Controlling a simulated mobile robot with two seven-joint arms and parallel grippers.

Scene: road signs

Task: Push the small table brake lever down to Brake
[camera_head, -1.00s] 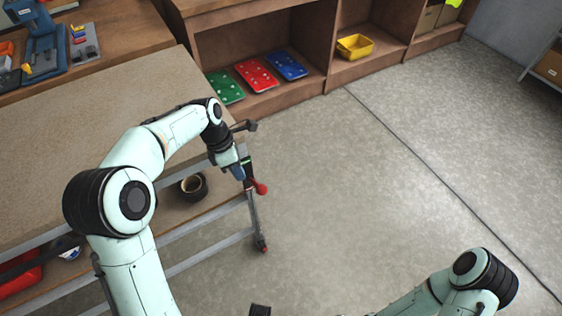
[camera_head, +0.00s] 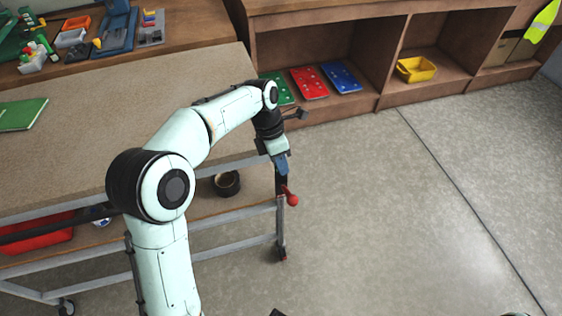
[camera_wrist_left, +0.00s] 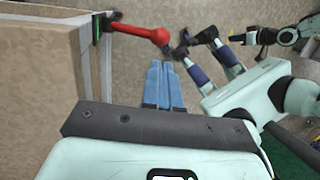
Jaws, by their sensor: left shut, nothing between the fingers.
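The brake lever (camera_head: 291,199) is a red rod with a round red knob, on the right end of the small table (camera_head: 90,150). In the left wrist view the lever (camera_wrist_left: 159,37) sticks out from a dark bracket with a green mark (camera_wrist_left: 97,27) on the table's side. My left gripper (camera_head: 283,168) is shut and empty, pointing down just above the knob. In the left wrist view its blue fingertips (camera_wrist_left: 160,66) end close to the knob, with a small gap in the picture; I cannot tell the true distance. The lever's exact angle is hard to tell.
A black roll (camera_head: 227,183) and a red bin (camera_head: 35,236) are on the lower shelf. A shelf unit behind holds green, red and blue plates (camera_head: 309,83) and a yellow bin (camera_head: 416,69). The floor (camera_head: 400,220) right of the table is clear.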

